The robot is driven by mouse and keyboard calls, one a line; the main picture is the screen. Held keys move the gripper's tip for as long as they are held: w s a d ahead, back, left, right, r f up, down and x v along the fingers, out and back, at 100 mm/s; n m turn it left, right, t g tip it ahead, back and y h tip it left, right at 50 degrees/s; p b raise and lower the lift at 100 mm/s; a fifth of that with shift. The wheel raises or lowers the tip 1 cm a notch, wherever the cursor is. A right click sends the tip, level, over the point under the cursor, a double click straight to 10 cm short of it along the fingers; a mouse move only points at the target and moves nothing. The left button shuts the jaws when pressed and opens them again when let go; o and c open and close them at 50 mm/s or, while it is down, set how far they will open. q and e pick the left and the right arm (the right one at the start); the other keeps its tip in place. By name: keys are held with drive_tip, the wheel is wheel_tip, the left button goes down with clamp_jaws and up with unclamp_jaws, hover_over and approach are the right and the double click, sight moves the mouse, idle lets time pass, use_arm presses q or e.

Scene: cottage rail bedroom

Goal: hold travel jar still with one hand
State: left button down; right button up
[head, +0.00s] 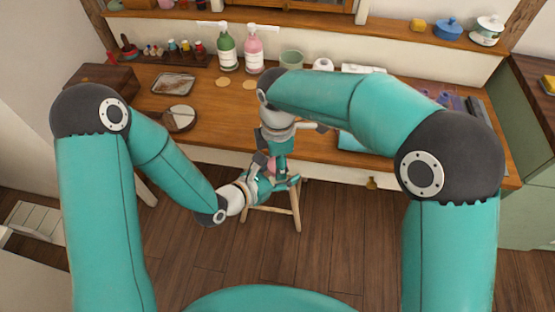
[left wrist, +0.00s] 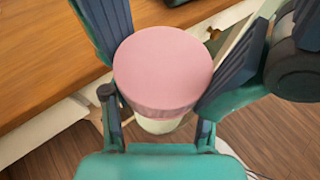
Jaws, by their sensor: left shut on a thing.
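The travel jar (left wrist: 162,75) has a wide pink lid and a pale body below it. In the left wrist view it sits between the two fingers of my left gripper (head: 280,183), lid facing the camera. The left gripper is shut on it, in front of the table's edge. In the head view only a small bit of pink shows between the grippers; the rest of the jar is hidden. My right gripper (head: 274,160) points down from above, close over the left gripper and the jar. Its fingertips are partly hidden, so its opening is unclear.
A wooden table (head: 225,115) lies behind the grippers. On it stand a green bottle (head: 227,52), a pink bottle (head: 254,52), a wooden box (head: 103,82) and a tray (head: 174,84). A wooden stool (head: 296,208) stands below the grippers. Floor in front is clear.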

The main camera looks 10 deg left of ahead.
drive_tip(key=o, duration=0.3)
drive_tip(key=shift+o, duration=0.2)
drive_tip(key=shift+r, duration=2.25)
drive_tip(key=shift+c, duration=0.4)
wheel_tip(320, 180, up, 4)
drive_tip(key=shift+f, duration=0.2)
drive_tip(key=shift+f, duration=0.15)
drive_tip(key=shift+f, duration=3.95)
